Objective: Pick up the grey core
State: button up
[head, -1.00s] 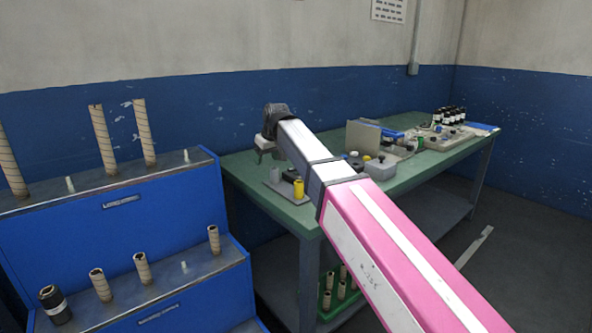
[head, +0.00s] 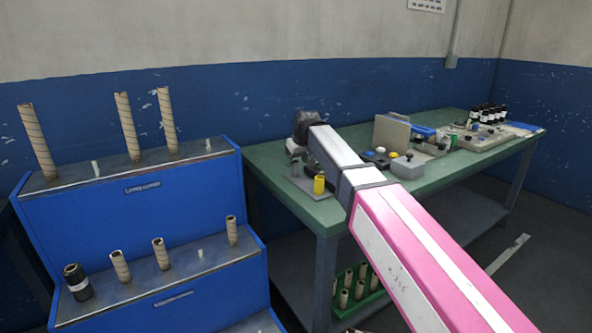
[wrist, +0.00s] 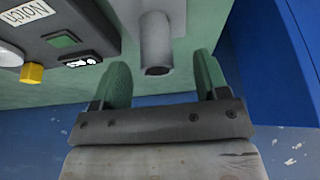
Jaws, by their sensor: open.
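The grey core (wrist: 156,42) is a short hollow grey cylinder in the wrist view, standing by a pale grey plate with its dark open end toward me. My gripper (wrist: 163,78) is open, with its two green-padded fingers apart. The core lies between and just beyond the fingertips, and I see no contact. In the head view my gripper (head: 295,148) hangs over the near left end of the green bench. A small grey upright shape below it, likely the core (head: 297,169), is small and hard to make out.
A dark panel (wrist: 70,35) with a label is at upper left in the wrist view. A blue stepped rack (head: 140,215) holding cardboard tubes stands left of the bench.

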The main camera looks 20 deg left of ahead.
aim_at(295, 167)
jog(key=x, duration=0.4)
jog(key=shift+w+f, duration=0.2)
jog(key=c, duration=1)
jog(key=shift+r, duration=0.1)
